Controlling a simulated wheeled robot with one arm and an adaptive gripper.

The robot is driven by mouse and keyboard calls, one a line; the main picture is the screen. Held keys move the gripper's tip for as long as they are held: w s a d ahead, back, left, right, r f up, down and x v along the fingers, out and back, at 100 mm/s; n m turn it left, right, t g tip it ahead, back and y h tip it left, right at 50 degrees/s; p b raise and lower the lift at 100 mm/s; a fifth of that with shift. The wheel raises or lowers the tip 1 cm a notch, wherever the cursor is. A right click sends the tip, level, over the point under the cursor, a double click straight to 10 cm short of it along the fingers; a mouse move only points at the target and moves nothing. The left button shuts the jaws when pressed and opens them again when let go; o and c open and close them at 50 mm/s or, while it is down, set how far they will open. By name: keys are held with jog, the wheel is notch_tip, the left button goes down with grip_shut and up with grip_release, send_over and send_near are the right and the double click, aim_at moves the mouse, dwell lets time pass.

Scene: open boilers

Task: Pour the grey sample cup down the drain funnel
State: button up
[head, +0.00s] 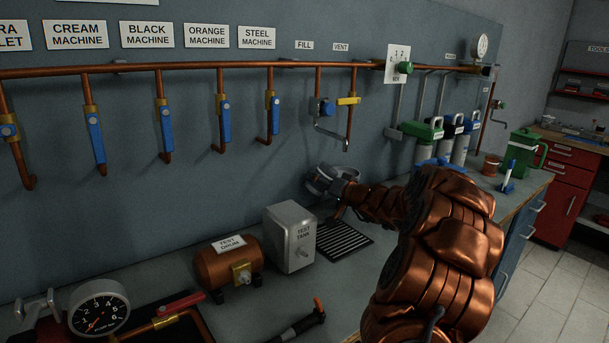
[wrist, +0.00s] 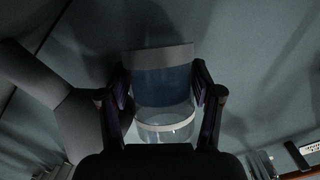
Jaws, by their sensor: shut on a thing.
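My gripper (head: 330,181) is shut on the grey sample cup (head: 342,172), above the bench near the wall, below the fill and vent pipes. In the wrist view the fingers of my gripper (wrist: 163,88) press on both sides of the cup (wrist: 160,56). The cup is see-through, with a grey band at one end, a darker blue-grey middle and a pale ring near the other end. I cannot tell its tilt or what it contains. I cannot make out the drain funnel for certain; my arm and gripper hide part of the area.
A black drain grate (head: 343,240) lies on the bench below the gripper. The grey test tank (head: 290,238) and copper test drum (head: 228,264) stand to its left. Fill and vent pipes with a blue valve (head: 327,108) and yellow handle (head: 348,101) hang above. Green-topped canisters (head: 420,130) stand at right.

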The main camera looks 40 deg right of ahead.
aim_at(323, 162)
jog(key=shift+s+d+r+m+t+h+p, duration=0.15)
jog(key=shift+d+r+m+t+p, duration=0.35)
jog(key=shift+p, duration=1.05)
jog(key=shift+d+r+m+t+h+p, duration=0.2)
jog(key=shift+m+p, duration=0.6)
jog(key=shift+p, duration=0.7)
jog(key=shift+c, duration=0.2)
jog(key=shift+f+b, duration=0.15)
jog(key=shift+b, duration=0.2)
jog(key=shift+d+r+m+t+h+b, duration=0.2)
jog(key=shift+r+m+t+b, duration=0.35)
jog(key=shift+m+b, duration=0.6)
jog(key=shift+d+r+m+t+h+b, duration=0.2)
jog(key=shift+r+m+t+b, duration=0.4)
jog(key=shift+b, duration=0.85)
jog(key=shift+a+r+m+t+b, duration=0.2)
jog(key=shift+r+m+b, duration=0.15)
jog(key=shift+m+b, duration=0.25)
jog(key=shift+a+r+m+t+b, duration=0.15)
jog(key=shift+r+m+b, duration=0.15)
jog(key=shift+m+b, duration=0.3)
jog(key=shift+m+h+b, duration=0.35)
jog(key=shift+b, duration=0.05)
jog(key=shift+r+m+b, duration=0.2)
jog(key=shift+m+b, duration=0.15)
jog(key=shift+m, duration=0.05)
jog(key=shift+d+r+m+t+h+b, duration=0.2)
jog(key=shift+r+m+t+h+b, duration=0.15)
jog(key=shift+m, duration=0.35)
